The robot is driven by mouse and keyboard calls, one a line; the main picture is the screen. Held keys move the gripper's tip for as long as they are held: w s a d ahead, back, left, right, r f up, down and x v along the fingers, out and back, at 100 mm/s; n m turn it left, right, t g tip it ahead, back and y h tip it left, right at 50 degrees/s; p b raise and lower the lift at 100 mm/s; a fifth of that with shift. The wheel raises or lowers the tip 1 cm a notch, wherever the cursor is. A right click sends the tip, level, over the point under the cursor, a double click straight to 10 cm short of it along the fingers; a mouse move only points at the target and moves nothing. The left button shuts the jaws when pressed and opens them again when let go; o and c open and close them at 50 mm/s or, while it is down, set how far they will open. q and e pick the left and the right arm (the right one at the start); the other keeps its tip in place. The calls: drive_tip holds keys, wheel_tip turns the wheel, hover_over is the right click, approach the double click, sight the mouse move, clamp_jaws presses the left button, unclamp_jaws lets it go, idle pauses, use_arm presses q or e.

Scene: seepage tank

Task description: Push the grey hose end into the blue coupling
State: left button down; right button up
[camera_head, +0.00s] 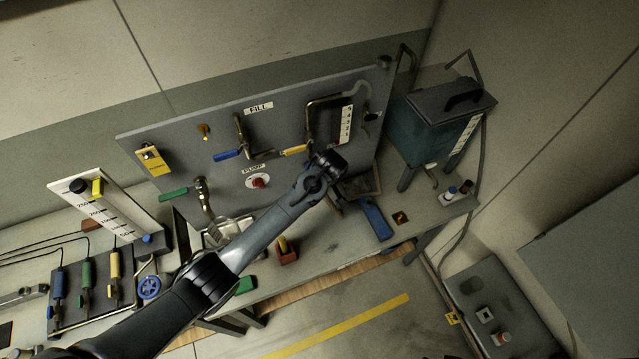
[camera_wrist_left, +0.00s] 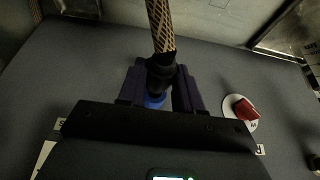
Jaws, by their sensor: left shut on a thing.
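In the left wrist view a tan and dark braided hose (camera_wrist_left: 160,24) comes down from the top to a dark hose end (camera_wrist_left: 161,74). My left gripper (camera_wrist_left: 160,82) is shut on this end, one finger on each side. A small blue piece, seemingly the blue coupling (camera_wrist_left: 153,101), shows just below the end between the fingers. I cannot tell whether the end is inside it or only against it.
The upright panel (camera_head: 180,130) carries a red pump knob (camera_head: 258,183), a blue valve handle (camera_head: 227,155) and a yellow handle (camera_head: 294,150). A teal tank (camera_head: 420,130) stands to the right. A blue block (camera_head: 376,218) and a red block (camera_head: 287,252) are on the bench.

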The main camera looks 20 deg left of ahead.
use_arm(q)
drive_tip(key=shift+p, duration=0.65)
idle(0.8)
drive_tip(key=shift+w+a, duration=0.15)
drive_tip(key=shift+w, duration=0.05)
idle(0.8)
drive_tip(key=shift+p, duration=0.4)
idle(0.3)
drive_tip(key=shift+w+a, duration=0.15)
drive_tip(key=shift+a, duration=0.05)
idle(0.7)
drive_tip(key=shift+p, duration=0.3)
idle(0.3)
drive_tip(key=shift+w+a, duration=0.15)
drive_tip(key=shift+w, duration=0.05)
idle(0.7)
idle(0.6)
drive_tip(key=shift+w+a, duration=0.15)
drive_tip(key=shift+w, duration=0.05)
idle(0.7)
drive_tip(key=shift+p, duration=0.4)
idle(0.5)
